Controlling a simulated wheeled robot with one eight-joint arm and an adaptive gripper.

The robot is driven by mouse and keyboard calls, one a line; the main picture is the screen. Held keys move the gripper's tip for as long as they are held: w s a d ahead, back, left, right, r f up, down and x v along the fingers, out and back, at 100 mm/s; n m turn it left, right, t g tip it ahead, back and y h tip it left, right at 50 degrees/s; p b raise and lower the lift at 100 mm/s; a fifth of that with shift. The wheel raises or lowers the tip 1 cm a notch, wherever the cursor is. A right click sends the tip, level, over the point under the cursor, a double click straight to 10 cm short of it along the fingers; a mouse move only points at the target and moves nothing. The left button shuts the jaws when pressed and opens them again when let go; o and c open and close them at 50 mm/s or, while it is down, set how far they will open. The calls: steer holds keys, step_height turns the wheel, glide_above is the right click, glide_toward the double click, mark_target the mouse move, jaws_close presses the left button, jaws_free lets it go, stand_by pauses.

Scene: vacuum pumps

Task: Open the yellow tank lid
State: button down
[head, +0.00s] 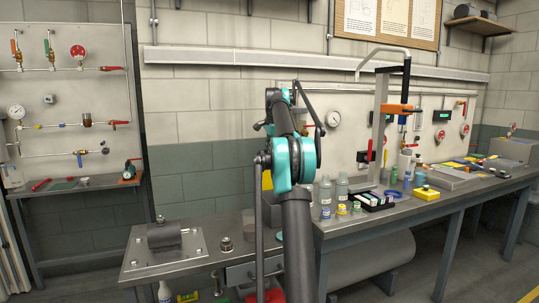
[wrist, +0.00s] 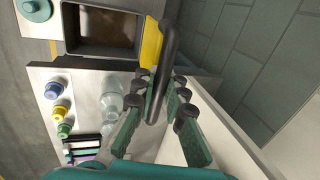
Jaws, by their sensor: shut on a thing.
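In the wrist view the tank (wrist: 71,28) is an open-topped box with a brown interior showing. Its yellow lid (wrist: 151,42) stands raised, nearly edge-on, along the right side of the opening. A black bar handle (wrist: 168,45) is on the lid. My gripper (wrist: 160,88) has its green-padded fingers on either side of this handle, shut on it. In the head view a sliver of the yellow lid (head: 267,180) shows behind my arm. My arm hides the gripper and most of the tank there.
Bottles (head: 325,192) and small capped jars (head: 342,209) stand on the bench just right of my arm. A metal post frame (head: 380,130) rises behind them. A low table (head: 150,268) with a grey cylinder is at the left. The block wall is close behind the tank.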

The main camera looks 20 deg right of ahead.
stand_by(0.3)
steer(key=c, duration=1.6)
jaws_free()
steer(key=shift+o, duration=0.2)
steer(key=shift+r, duration=0.15)
steer(key=v, duration=0.7)
steer(key=shift+r, duration=0.15)
steer(key=shift+s, duration=0.1)
